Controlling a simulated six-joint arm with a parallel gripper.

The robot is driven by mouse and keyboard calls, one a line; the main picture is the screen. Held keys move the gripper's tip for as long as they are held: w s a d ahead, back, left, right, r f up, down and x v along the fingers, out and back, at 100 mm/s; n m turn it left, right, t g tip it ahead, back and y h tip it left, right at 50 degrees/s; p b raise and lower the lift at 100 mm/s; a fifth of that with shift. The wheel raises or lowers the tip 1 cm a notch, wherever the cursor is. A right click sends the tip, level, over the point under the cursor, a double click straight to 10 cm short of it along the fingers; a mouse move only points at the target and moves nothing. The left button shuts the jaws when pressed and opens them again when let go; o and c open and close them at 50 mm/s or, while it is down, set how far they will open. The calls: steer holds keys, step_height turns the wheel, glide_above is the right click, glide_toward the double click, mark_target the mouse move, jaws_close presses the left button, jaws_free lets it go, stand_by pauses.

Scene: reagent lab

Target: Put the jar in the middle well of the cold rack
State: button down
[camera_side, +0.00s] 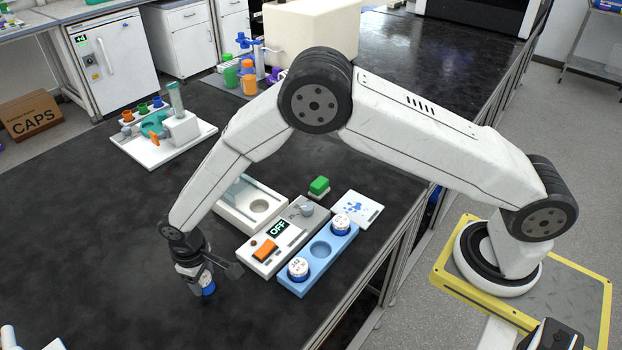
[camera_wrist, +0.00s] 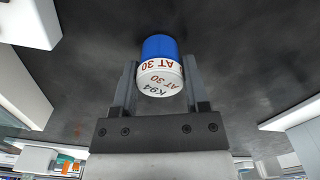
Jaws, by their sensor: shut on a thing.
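The jar (camera_wrist: 160,66) has a white lid lettered "K94 AT 30" and a blue body. In the wrist view it sits between the two fingers of my gripper (camera_wrist: 160,84), which is shut on it. In the side view my gripper (camera_side: 203,286) holds the jar (camera_side: 209,289) over the dark bench, left of the cold rack, partly hidden by the fingers. The light-blue cold rack (camera_side: 322,270) has three wells in a row. White-lidded blue jars stand in its near well (camera_side: 298,268) and far well (camera_side: 341,224). The middle well (camera_side: 320,250) is empty.
A white device (camera_side: 283,238) with an "OFF" display, orange switch and knob stands beside the rack.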

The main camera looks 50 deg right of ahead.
steer(key=shift+r, duration=0.2)
steer(key=shift+r, duration=1.4)
steer(key=s+d+r, duration=0.6)
steer(key=s+r, duration=0.3)
steer(key=s, duration=0.3)
steer(key=shift+s+r, duration=0.35)
steer(key=shift+r, duration=0.05)
